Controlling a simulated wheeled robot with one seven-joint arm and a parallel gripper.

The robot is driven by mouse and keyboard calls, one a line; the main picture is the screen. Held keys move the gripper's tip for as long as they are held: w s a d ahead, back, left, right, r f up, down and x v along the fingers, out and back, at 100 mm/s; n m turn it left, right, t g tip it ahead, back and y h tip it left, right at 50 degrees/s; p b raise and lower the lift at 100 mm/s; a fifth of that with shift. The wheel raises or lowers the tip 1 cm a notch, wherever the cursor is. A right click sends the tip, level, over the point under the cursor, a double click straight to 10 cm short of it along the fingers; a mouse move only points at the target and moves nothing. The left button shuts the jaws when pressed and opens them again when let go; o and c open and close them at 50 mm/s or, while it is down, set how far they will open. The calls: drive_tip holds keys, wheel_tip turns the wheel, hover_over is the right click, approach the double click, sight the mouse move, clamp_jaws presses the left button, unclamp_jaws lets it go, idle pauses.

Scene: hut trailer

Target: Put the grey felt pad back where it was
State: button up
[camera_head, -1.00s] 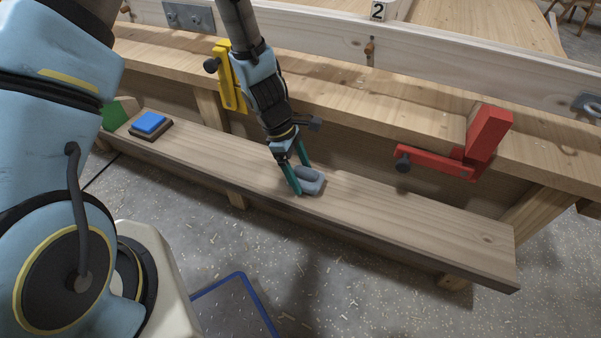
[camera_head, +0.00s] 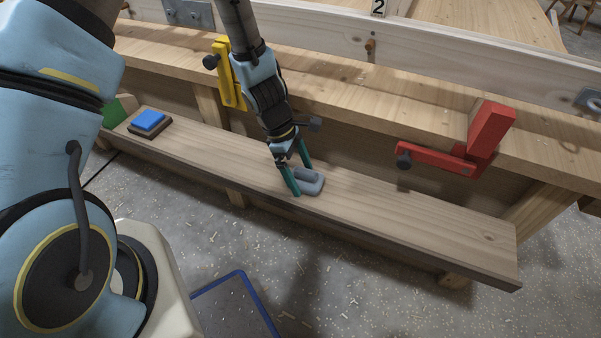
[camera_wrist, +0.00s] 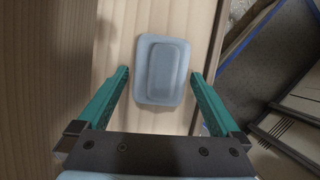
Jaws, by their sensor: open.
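The grey felt pad (camera_head: 308,181) lies on the low wooden plank shelf along the bench front. It looks blue-grey, a rounded block with a smaller raised part on top. In the wrist view the pad (camera_wrist: 163,70) lies flat, just ahead of and between the fingertips. My gripper (camera_head: 303,180) is open at the pad, one green finger on its near left side and one behind it. In the wrist view my gripper (camera_wrist: 160,75) shows a finger on each side, with gaps to the pad, so it is not gripped.
A blue block on a dark base (camera_head: 149,123) sits at the shelf's left end, by a green piece (camera_head: 113,113). A yellow clamp (camera_head: 228,75) and a red clamp (camera_head: 465,150) are on the bench above. The shelf (camera_head: 430,222) right of the pad is clear. A blue-edged mat (camera_head: 235,305) lies on the floor.

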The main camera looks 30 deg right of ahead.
drive_tip(key=p+v, duration=0.2)
drive_tip(key=v, duration=1.1)
drive_tip(key=w+a+r+m+t, duration=0.15)
drive_tip(key=w+a+r, duration=0.25)
drive_tip(key=a, duration=0.4)
drive_tip(key=w+a+r+m+t, duration=0.1)
drive_tip(key=w+a+r+m, duration=0.25)
drive_tip(key=a, duration=0.45)
drive_tip(key=a+r+m+t+y, duration=0.1)
drive_tip(key=a+r+m, duration=0.1)
drive_tip(key=a, duration=0.6)
drive_tip(key=a+r+m+t+y, duration=0.1)
drive_tip(key=a+r, duration=0.3)
drive_tip(key=a, duration=0.4)
drive_tip(key=shift+r+m+t, duration=0.3)
drive_tip(key=shift+m+t, duration=0.05)
drive_tip(key=shift+m, duration=0.05)
drive_tip(key=shift+s+a+p, duration=0.1)
drive_tip(key=shift+a+p, duration=0.05)
drive_tip(key=shift+p, duration=0.15)
wheel_tip(320, 180, up, 13)
drive_tip(key=p, duration=1.2)
drive_tip(key=shift+p, duration=0.4)
